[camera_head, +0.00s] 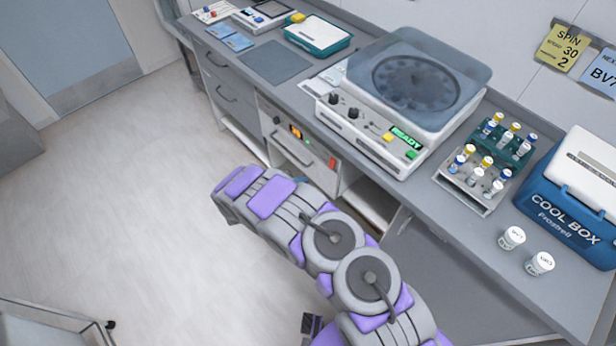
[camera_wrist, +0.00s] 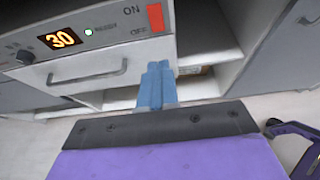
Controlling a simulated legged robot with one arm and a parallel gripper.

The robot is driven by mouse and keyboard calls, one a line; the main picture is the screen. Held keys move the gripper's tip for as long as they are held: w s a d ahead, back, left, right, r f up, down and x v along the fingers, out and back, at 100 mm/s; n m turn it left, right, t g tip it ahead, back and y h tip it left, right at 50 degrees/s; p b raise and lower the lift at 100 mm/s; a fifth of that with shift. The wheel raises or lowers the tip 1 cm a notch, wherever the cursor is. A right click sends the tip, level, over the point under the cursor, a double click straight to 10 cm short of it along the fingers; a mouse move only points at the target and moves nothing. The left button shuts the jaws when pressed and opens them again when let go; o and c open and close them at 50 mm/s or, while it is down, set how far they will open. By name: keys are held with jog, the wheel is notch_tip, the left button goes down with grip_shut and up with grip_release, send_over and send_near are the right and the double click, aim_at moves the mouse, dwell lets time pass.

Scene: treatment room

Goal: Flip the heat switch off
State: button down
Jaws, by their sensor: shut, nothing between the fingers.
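The red heat switch (camera_wrist: 155,17) sits on the front panel of a white unit, beside the printed words ON above and OFF below. I cannot tell which way it is tipped. It also shows in the head view (camera_head: 332,163) as a small red patch on the unit under the counter. My gripper (camera_wrist: 157,66) is shut and empty, its blue fingers together just below the switch and the panel's lower edge, apart from the switch in the picture. In the head view my arm hides most of the gripper.
The unit's display (camera_wrist: 61,39) reads 30, with a knob (camera_wrist: 25,57) to its left and a drawer handle (camera_wrist: 96,71) below. A centrifuge (camera_head: 412,85), vial racks (camera_head: 472,180) and a blue cool box (camera_head: 570,205) stand on the counter.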

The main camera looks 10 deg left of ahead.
jog(key=b, duration=0.3)
send_near(332, 167)
jog(key=a+f+x, duration=0.1)
jog(key=x, duration=0.5)
jog(key=shift+w+d+r, duration=0.15)
jog(key=shift+w+d, duration=0.05)
jog(key=shift+d, duration=0.5)
jog(key=shift+a, duration=0.1)
jog(key=shift+w+d+f+t, duration=0.15)
jog(key=shift+d+f+t, duration=0.05)
jog(key=shift+f+t, duration=0.15)
jog(key=shift+a+r, duration=0.1)
jog(key=shift+r, duration=0.05)
jog(key=shift+w+r, duration=0.1)
jog(key=shift+r, duration=0.05)
